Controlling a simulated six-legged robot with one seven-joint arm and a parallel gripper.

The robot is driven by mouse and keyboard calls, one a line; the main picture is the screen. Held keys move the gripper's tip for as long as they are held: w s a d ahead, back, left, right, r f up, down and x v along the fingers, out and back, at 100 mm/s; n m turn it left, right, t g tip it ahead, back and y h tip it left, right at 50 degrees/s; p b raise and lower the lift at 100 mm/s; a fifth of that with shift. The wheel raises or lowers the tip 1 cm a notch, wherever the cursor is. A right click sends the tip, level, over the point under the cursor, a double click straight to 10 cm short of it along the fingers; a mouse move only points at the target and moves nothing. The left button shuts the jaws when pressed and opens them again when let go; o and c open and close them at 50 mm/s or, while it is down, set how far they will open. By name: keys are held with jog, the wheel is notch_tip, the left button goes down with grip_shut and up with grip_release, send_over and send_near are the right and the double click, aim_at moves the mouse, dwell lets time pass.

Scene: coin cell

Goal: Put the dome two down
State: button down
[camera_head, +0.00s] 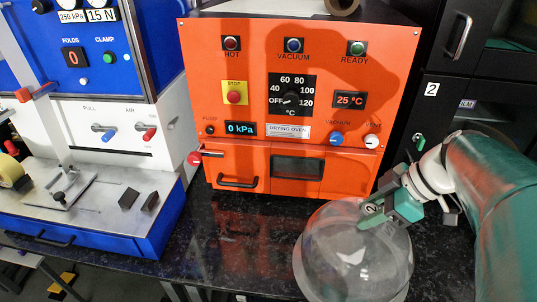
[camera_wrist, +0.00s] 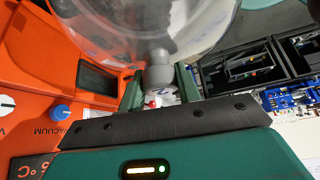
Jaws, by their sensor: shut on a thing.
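The dome two (camera_head: 340,262) is a large clear dome with a small knob on top and a "2" tag beside it. It is at the lower right in the head view, and its lower rim is cut off by the frame edge. My gripper (camera_head: 384,211) is shut on the dome's knob. In the wrist view the clear dome (camera_wrist: 205,22) fills the top, and its grey knob (camera_wrist: 160,76) sits between the two green fingers (camera_wrist: 160,95). I cannot tell whether the rim touches the bench.
An orange drying oven (camera_head: 225,105) stands behind the dome, its front door closed. A blue and white press (camera_head: 110,115) is at the left. Dark cabinets (camera_head: 480,95) stand at the right. The black speckled bench (camera_head: 235,225) is bare in front of the oven.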

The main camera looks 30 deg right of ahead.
aim_at(341, 199)
jog(key=w, duration=0.1)
jog(key=w+f, duration=0.1)
jog(key=w, duration=0.1)
jog(key=w+f, duration=0.1)
jog(key=w, duration=0.1)
jog(key=shift+w+d+f, duration=0.1)
jog(key=shift+d+f, duration=0.1)
jog(key=w+f, duration=0.5)
jog(key=shift+d+f, duration=0.15)
jog(key=shift+d, duration=0.05)
jog(key=shift+w+f, duration=0.2)
jog(key=shift+f, duration=1.75)
jog(key=c, duration=1)
grip_release()
jog(key=v, duration=1.2)
